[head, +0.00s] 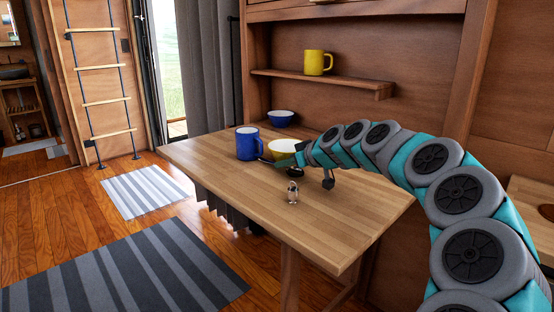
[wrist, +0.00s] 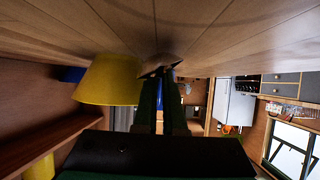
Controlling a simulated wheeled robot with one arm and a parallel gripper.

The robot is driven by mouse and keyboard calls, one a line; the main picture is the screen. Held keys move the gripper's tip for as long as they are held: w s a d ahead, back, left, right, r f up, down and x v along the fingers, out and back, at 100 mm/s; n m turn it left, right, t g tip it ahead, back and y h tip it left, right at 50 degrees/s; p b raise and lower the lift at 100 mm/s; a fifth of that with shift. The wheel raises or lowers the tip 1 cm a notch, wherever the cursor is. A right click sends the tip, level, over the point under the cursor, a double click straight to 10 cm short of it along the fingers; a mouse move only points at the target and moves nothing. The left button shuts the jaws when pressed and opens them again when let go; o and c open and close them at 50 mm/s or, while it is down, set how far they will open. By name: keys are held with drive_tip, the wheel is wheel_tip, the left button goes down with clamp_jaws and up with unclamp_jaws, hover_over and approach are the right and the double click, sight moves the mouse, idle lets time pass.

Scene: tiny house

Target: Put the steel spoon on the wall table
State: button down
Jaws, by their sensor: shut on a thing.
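The wall table (head: 225,175) has a light wooden top that folds out below the wall shelf. My gripper (head: 278,162) is low over the table, just in front of a yellow bowl (head: 283,146) and to the right of a blue mug (head: 247,144). In the wrist view my gripper (wrist: 160,82) is shut on the steel spoon (wrist: 160,64). The spoon's end shows at the fingertips, close to the tabletop (wrist: 215,35); I cannot tell if it touches. In the head view only a small dark tip shows left of the gripper.
A blue bowl (head: 281,118) stands at the table's back. A small metal shaker-like item (head: 293,193) stands near the middle front. A yellow mug (head: 314,63) is on the wall shelf (head: 330,82). The table's left and front right are clear.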

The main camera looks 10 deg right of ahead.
drive_tip(key=shift+f, duration=0.2)
drive_tip(key=shift+s, duration=0.15)
drive_tip(key=shift+f, duration=0.25)
drive_tip(key=c, duration=1)
unclamp_jaws()
drive_tip(key=shift+r, duration=0.1)
drive_tip(key=shift+r, duration=0.2)
drive_tip(key=shift+s+d, duration=0.3)
drive_tip(key=b+v, duration=0.2)
drive_tip(key=v, duration=0.9)
drive_tip(key=shift+d, duration=0.1)
